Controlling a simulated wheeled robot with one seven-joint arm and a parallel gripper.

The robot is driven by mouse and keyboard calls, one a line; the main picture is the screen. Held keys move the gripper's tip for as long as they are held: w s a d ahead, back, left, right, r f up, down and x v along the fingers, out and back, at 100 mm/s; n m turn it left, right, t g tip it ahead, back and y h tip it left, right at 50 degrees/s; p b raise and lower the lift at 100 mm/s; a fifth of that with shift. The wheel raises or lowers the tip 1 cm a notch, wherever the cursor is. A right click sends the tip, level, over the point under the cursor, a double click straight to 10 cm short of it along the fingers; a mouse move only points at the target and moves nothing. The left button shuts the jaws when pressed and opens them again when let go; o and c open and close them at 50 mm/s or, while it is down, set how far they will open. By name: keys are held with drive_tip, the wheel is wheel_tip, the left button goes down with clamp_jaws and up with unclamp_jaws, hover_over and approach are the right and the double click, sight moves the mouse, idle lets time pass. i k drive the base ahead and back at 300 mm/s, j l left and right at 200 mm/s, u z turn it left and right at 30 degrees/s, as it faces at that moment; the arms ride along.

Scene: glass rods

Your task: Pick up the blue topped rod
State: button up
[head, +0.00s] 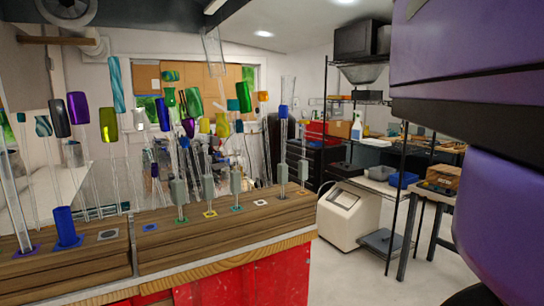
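A clear rod with a blue top (283,111) stands upright at the right part of the wooden rack (200,235). Its lower end meets the rack at a dark square, with a small grey block around or in front of the rod just above. A short blue cylinder (66,226) also stands on the rack at the left; whether it tops a rod seated low in the rack I cannot tell. My gripper is not in view. Large purple and black parts, probably my arm, fill the right side of the picture, apart from the rods.
Several other clear rods with green (108,125), purple (78,108), black, teal and yellow tops crowd the rack's left and middle. A white box-like appliance (348,214) and black shelving (405,190) stand at the right. The floor (350,275) right of the rack is open.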

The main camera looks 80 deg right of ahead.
sight(282, 168)
drive_tip(key=z, duration=1.6)
drive_tip(key=i+l, duration=0.1)
drive_tip(key=i, duration=0.75)
drive_tip(key=k+z, duration=0.4)
